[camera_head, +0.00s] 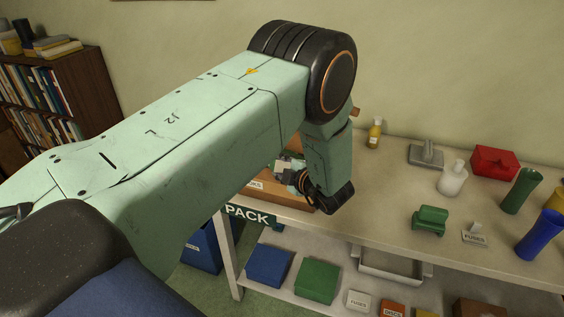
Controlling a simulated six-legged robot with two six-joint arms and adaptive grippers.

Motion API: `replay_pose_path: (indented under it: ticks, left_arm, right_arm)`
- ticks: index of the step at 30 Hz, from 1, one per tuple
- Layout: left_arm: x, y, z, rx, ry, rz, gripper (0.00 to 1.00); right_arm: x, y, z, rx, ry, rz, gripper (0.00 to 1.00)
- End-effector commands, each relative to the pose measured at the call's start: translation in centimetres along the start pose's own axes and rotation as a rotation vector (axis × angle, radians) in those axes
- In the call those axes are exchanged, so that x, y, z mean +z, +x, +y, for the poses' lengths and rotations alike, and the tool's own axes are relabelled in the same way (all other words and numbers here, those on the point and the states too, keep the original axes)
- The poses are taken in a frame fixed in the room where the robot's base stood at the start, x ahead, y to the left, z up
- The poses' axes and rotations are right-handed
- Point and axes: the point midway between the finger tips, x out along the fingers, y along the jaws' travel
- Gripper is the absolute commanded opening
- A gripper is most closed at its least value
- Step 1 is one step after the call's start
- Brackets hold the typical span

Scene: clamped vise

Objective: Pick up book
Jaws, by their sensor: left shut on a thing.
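My left arm crosses the view from the left and bends down over the workbench. My left gripper (289,174) is small and partly hidden behind the arm, above a brown box at the bench's left end. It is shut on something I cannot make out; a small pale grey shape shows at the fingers. No single book stands out on the bench. Several books (45,95) stand in the bookcase at the far left, and a few lie flat on its top. My right gripper is out of view.
The workbench (378,205) holds a yellow bottle (374,134), a white bottle (452,178), a grey metal piece (427,153), a red box (495,162), a green vise-like piece (430,220) and blue and green cylinders. A PACK sign (249,215) hangs on its front edge. Bins fill the lower shelf.

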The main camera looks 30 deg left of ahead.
Motion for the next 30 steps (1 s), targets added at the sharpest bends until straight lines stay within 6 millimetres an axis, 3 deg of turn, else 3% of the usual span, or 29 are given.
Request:
replay_pose_path:
  ticks: [8,21,30]
  left_arm:
    - [-0.5,-0.6,1.6,0.005,-0.004,-0.001,0.00]
    - [-4.2,-4.2,10.6,0.007,-0.008,0.001,0.00]
    - [-6.0,-6.0,14.8,0.004,-0.005,0.001,0.00]
  right_arm:
    - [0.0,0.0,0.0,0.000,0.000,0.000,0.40]
    - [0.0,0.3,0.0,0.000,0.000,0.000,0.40]
    - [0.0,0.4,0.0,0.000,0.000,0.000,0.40]
